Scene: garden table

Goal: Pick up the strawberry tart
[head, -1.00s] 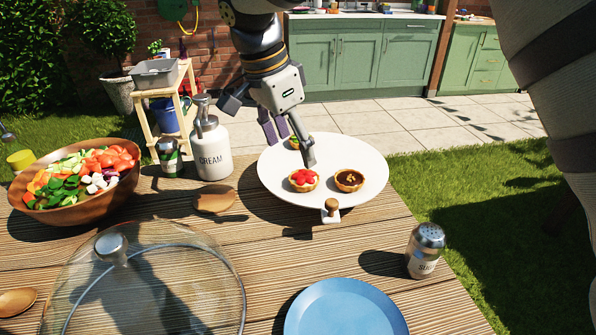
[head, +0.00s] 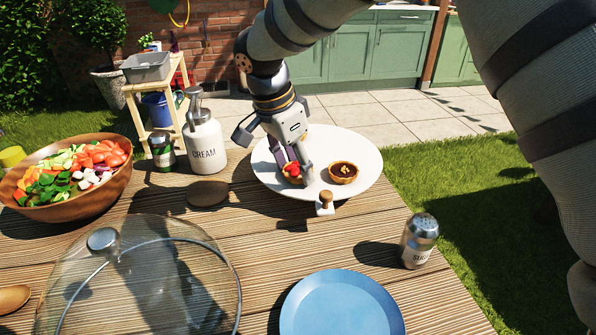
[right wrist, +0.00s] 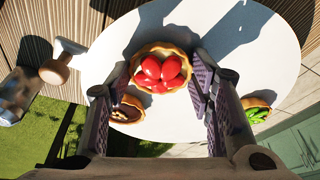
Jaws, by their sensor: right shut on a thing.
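The strawberry tart (head: 292,170), a small pastry with red strawberries on top, is on the white round plate (head: 362,193) on the far part of the table. My right gripper (head: 291,176) reaches down over the plate and is shut on the tart, one finger on each side of it. In the right wrist view the strawberry tart (right wrist: 161,70) sits between the two padded fingers (right wrist: 163,82). I cannot see it clear of the plate. A chocolate tart (head: 343,172) lies just right of it. A green-topped tart (right wrist: 256,108) shows in the right wrist view. My left gripper is not in view.
A small wooden-knobbed piece (head: 325,203) stands at the plate's front edge. A cream dispenser (head: 205,148) and a salad bowl (head: 72,200) are to the left. A glass lid (head: 150,285), blue plate (head: 340,305) and shaker (head: 419,242) are nearer.

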